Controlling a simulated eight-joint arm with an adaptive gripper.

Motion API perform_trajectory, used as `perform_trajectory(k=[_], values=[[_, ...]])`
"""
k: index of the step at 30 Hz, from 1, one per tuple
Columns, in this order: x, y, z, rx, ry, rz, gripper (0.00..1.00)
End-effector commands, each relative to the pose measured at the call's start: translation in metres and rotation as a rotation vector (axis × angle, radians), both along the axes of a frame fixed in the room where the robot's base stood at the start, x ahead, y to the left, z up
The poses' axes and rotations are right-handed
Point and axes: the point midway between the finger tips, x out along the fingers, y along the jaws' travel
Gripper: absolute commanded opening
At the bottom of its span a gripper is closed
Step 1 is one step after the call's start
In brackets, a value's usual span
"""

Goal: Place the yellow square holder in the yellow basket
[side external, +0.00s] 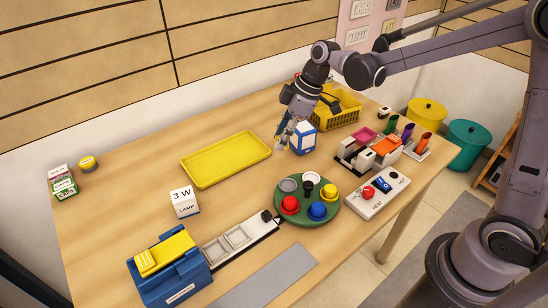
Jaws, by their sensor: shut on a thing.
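My gripper (285,136) points down above the table, between the yellow tray and a blue-and-white box. It is shut on a small yellow piece (279,145) that shows at its fingertips; this looks like the yellow square holder, mostly hidden by the fingers. The yellow basket (338,117) stands at the back of the table, behind and to the right of my gripper. My arm covers part of its left side. A dark object shows at the basket's left side, partly in front of it.
The blue-and-white box (303,140) stands close to the right of my gripper. A flat yellow tray (213,172) lies to the left. A green round board (322,214) with coloured knobs and an organizer (370,152) stand nearer. The back left tabletop is mostly free.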

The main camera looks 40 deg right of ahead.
Motion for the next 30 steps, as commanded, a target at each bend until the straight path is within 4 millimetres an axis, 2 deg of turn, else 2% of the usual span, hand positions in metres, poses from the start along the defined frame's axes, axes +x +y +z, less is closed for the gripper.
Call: perform_trajectory(k=[1,9,15,21,25,30], values=[[0.012,-0.025,0.000,0.000,0.000,-0.064,0.07],[0.049,-0.145,0.001,0.000,-0.001,-0.358,0.07],[0.056,-0.238,0.000,0.001,-0.003,-0.567,0.07],[0.048,-0.326,-0.002,0.003,-0.006,-0.755,0.07],[0.039,-0.368,-0.003,0.003,-0.007,-0.846,0.07],[0.030,-0.399,-0.004,0.003,-0.008,-0.913,0.07]])
